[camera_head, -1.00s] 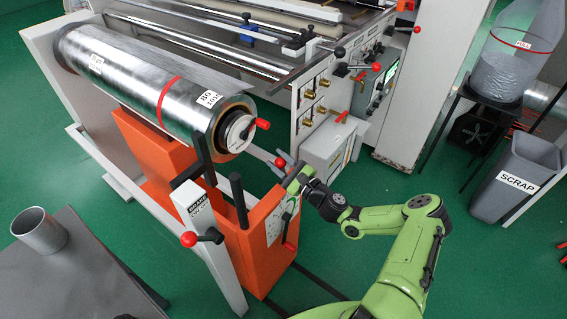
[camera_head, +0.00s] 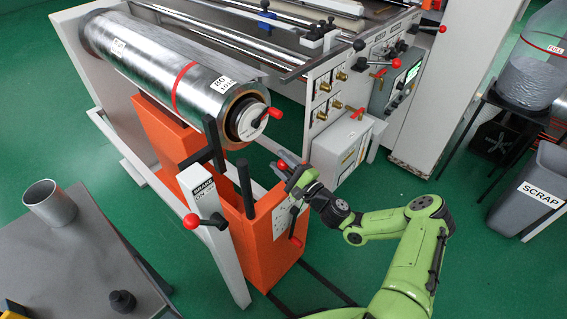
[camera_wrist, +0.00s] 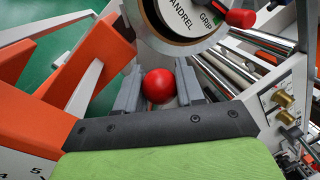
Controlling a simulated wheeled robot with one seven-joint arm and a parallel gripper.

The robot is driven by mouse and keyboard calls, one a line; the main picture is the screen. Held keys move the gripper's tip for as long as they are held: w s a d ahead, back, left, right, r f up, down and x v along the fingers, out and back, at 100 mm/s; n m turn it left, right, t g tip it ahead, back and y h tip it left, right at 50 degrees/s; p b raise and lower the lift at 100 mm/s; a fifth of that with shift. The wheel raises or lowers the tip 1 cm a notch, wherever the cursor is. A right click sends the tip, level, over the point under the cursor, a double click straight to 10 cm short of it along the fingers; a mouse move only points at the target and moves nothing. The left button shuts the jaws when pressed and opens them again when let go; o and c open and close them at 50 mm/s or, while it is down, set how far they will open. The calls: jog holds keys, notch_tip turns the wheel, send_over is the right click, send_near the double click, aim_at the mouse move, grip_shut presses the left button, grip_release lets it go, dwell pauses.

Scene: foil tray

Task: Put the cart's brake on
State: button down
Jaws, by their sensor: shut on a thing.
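The orange cart (camera_head: 265,245) stands under the metal roll, with a pale panel on its side. In the wrist view, my gripper (camera_wrist: 158,88) is shut on a red ball knob (camera_wrist: 158,86), one grey finger on each side. In the head view, my gripper (camera_head: 285,170) is at the cart's upper right corner, and the red knob (camera_head: 283,165) shows at its fingers. The stem under the knob is hidden. A white post labelled BRAKE ON OFF (camera_head: 203,190) carries a red-knobbed lever (camera_head: 191,221) on its front. Another red-tipped lever (camera_head: 296,241) is on the cart's side panel.
The mandrel end (camera_head: 249,121) with its red handle is just above my gripper. A black upright handle (camera_head: 245,190) rises from the cart. A grey table (camera_head: 75,265) is at lower left.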

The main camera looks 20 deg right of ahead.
jog(key=shift+a+f, duration=0.1)
jog(key=shift+f, duration=0.1)
jog(key=c, duration=0.7)
grip_release()
jog(key=shift+r, duration=0.1)
jog(key=shift+s, duration=0.1)
jog(key=p+v, duration=0.1)
jog(key=v, duration=1.4)
jog(key=shift+s+d+p, duration=0.2)
jog(key=shift+s+p, duration=0.1)
